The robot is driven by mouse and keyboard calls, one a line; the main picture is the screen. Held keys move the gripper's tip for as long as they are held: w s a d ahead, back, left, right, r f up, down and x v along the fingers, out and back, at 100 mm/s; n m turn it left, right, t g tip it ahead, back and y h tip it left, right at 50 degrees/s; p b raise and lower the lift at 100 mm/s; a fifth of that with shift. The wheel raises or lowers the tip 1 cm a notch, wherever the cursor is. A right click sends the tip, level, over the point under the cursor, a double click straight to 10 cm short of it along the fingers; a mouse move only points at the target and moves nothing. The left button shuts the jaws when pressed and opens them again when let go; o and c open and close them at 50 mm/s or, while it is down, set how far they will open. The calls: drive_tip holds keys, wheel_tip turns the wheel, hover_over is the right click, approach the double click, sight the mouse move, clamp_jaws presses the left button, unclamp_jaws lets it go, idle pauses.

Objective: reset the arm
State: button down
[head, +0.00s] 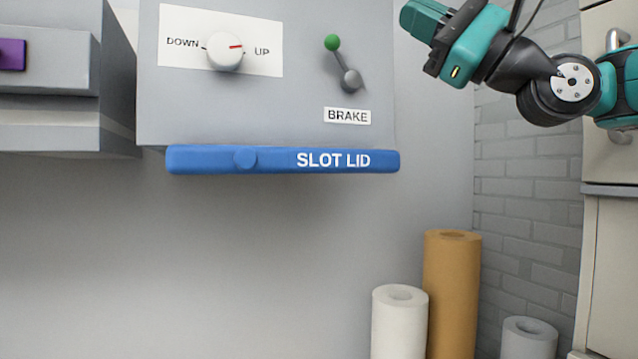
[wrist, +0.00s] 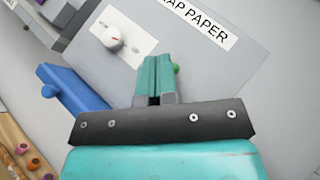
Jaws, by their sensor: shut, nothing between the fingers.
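My gripper (head: 420,20) is at the top right of the head view, in front of the grey panel's right edge and partly cut off by the top of the picture. In the wrist view its two teal fingers (wrist: 154,78) are together with nothing between them. The fingers appear apart from the controls. The green ball of the brake lever (wrist: 177,69) shows just beside the fingertips in the wrist view, with the rest of the lever hidden behind them.
The grey panel carries a white knob (head: 224,51) with its red mark toward UP, a brake lever (head: 341,64) tilted up-left, and a blue slot lid (head: 284,160) below. Paper rolls (head: 452,290) stand at the lower right. A cabinet (head: 610,240) is at the right edge.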

drive_tip(key=s+a+f+n+g+h+b, duration=0.15)
drive_tip(key=f+h, duration=0.25)
drive_tip(key=f, duration=0.5)
drive_tip(key=a+f+n+h, duration=0.2)
drive_tip(key=f+n+h, duration=0.1)
drive_tip(key=f, duration=0.6)
drive_tip(key=s+a+f+n+h+b, duration=0.1)
drive_tip(key=a+f+n+h, duration=0.2)
drive_tip(key=f, duration=0.7)
drive_tip(key=s+d+f+n+g+h, duration=0.3)
drive_tip(key=s+f, duration=0.5)
drive_tip(key=f, duration=0.3)
drive_tip(key=s+d+f+n+g+h+b, duration=0.1)
drive_tip(key=s+d+f+n+g+h, duration=0.3)
drive_tip(key=f, duration=0.7)
drive_tip(key=s+d+n+h, duration=0.2)
drive_tip(key=s, duration=0.2)
drive_tip(key=shift+s+d+b, duration=0.15)
drive_tip(key=shift+s+b, duration=0.1)
drive_tip(key=shift+b, duration=0.05)
